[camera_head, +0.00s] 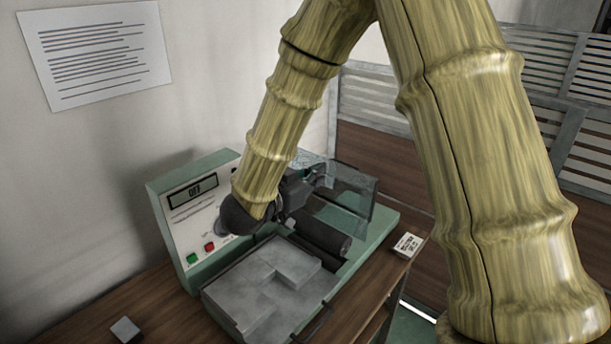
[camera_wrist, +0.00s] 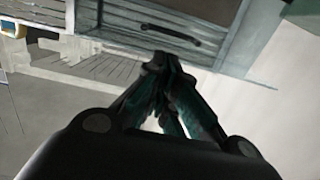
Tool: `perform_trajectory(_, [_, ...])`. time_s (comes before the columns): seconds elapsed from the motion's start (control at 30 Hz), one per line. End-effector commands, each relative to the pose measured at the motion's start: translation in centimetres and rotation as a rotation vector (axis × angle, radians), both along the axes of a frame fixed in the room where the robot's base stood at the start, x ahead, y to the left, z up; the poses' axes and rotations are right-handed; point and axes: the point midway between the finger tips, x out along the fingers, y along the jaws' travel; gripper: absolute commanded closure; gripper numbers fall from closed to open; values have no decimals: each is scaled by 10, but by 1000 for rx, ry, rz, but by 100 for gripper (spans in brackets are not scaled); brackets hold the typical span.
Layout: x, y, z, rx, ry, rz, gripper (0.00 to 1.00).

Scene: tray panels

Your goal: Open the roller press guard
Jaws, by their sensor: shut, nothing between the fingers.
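The roller press (camera_head: 172,222) stands on the wooden bench in the head view, with a pale green body and an "OFF" display. Its clear guard (camera_head: 352,203) is a see-through panel over and behind the dark rollers (camera_head: 320,236); how far it is raised I cannot tell. My gripper (camera_head: 322,174) is at the guard's left end, above the rollers, partly hidden by my arm. Whether it touches the guard is unclear. In the wrist view my gripper (camera_wrist: 162,62) has its fingertips together and holds nothing. The guard cannot be made out there.
A grey tray (camera_head: 235,300) with stepped blocks lies before the rollers. Green (camera_head: 191,258) and red (camera_head: 210,247) buttons are on the panel. A small white card (camera_head: 408,244) lies at right, a grey block (camera_head: 125,329) at lower left. A black-handled drawer (camera_wrist: 170,33) shows in the wrist view.

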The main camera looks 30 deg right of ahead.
Motion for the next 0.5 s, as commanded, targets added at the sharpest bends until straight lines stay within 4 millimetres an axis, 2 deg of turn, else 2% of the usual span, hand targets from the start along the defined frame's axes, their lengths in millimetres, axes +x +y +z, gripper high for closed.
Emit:
perform_trajectory(0.1, [14, -19, -5, 1, 7, -3, 100])
perform_trajectory(0.3, [26, -50, -9, 1, 8, -5, 100])
perform_trajectory(0.5, [36, -70, -12, 0, 7, -4, 100])
